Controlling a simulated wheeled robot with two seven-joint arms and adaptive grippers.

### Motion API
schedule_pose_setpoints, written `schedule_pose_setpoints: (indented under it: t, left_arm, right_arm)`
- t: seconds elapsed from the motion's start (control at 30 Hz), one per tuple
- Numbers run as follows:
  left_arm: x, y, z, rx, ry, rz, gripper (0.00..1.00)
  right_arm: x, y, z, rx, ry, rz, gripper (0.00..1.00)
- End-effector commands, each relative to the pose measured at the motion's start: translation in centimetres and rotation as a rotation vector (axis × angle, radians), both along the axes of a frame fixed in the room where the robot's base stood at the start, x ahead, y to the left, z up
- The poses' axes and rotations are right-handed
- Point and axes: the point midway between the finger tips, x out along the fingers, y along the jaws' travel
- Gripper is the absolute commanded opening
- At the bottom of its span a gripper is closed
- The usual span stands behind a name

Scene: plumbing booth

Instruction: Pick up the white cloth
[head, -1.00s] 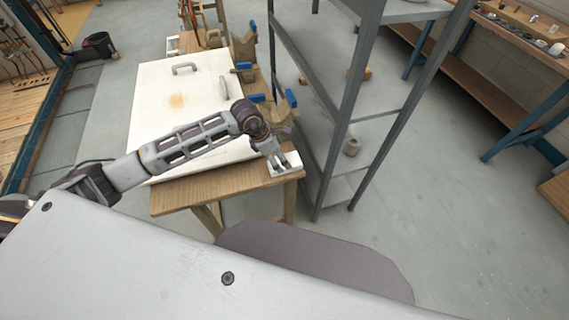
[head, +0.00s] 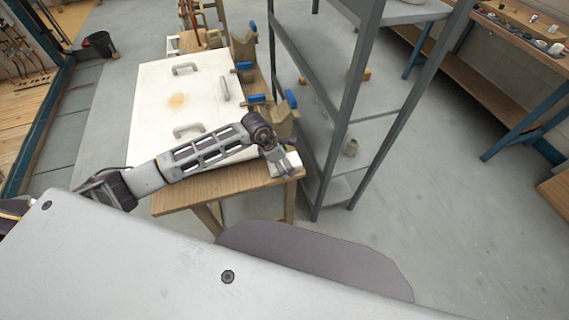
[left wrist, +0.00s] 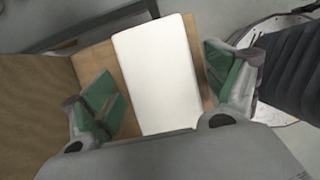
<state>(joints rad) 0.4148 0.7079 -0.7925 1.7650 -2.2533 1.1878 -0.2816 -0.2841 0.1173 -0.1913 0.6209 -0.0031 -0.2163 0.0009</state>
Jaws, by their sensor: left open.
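The white cloth (left wrist: 157,70) shows in the left wrist view as a flat white rectangle on the wooden table. In the head view the cloth (head: 293,158) lies at the table's near right corner, partly hidden by my left gripper (head: 287,172). In the left wrist view my left gripper (left wrist: 167,98) is open, with one green-padded finger on each side of the cloth. The fingers look apart from it; their height above the table is hard to tell. My right gripper is in neither view.
The wooden table (head: 185,197) carries a white board (head: 155,105) with grey handles and stained wooden blocks with blue clamps (head: 246,50). A grey metal shelf rack (head: 350,100) stands close to the table's right side. Open floor (head: 440,220) lies farther right.

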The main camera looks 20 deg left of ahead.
Motion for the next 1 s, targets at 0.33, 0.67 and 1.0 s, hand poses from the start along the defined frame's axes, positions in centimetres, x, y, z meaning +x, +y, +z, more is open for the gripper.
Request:
schedule_pose_setpoints:
  t: [0.33,0.67,1.0]
  left_arm:
    - [0.0,0.0,0.0,0.0,0.0,0.0,0.88]
    - [0.0,0.0,0.0,0.0,0.0,0.0,0.49]
    - [0.0,0.0,0.1,0.0,0.0,0.0,0.38]
  right_arm:
    - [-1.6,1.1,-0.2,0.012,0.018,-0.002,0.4]
    - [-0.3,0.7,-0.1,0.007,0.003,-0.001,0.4]
    - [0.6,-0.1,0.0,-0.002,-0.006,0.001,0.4]
